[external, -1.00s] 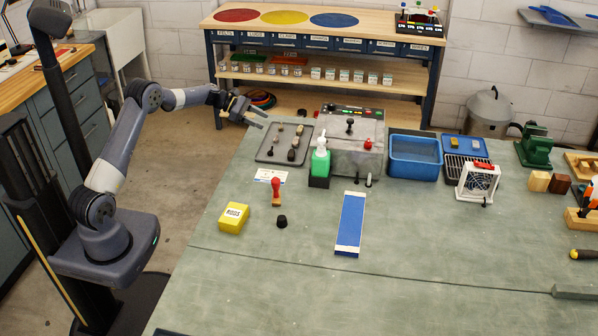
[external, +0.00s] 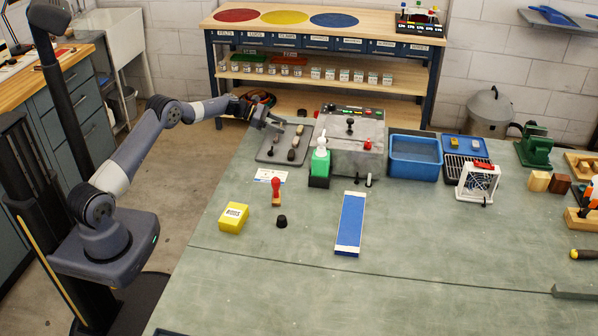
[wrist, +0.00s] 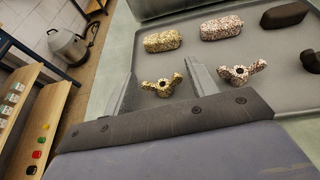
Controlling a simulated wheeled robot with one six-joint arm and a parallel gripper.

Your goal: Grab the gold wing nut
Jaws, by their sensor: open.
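The gold wing nut (wrist: 162,84) lies on the grey tray (wrist: 190,20) in the wrist view, a small speckled gold piece with two wings and a central hole. My gripper (wrist: 161,70) is open, with one finger to the left of the gold wing nut and one to the right. The nut shows between the fingers, and I see no grip on it. A similar coppery-pink wing nut (wrist: 241,73) lies just outside the right finger. In the external view my gripper (external: 271,124) is at the tray's far left corner.
The tray also holds a speckled gold block (wrist: 163,38), a speckled pinkish block (wrist: 222,28) and dark pieces (wrist: 285,15). A shelf unit (external: 320,50) stands behind.

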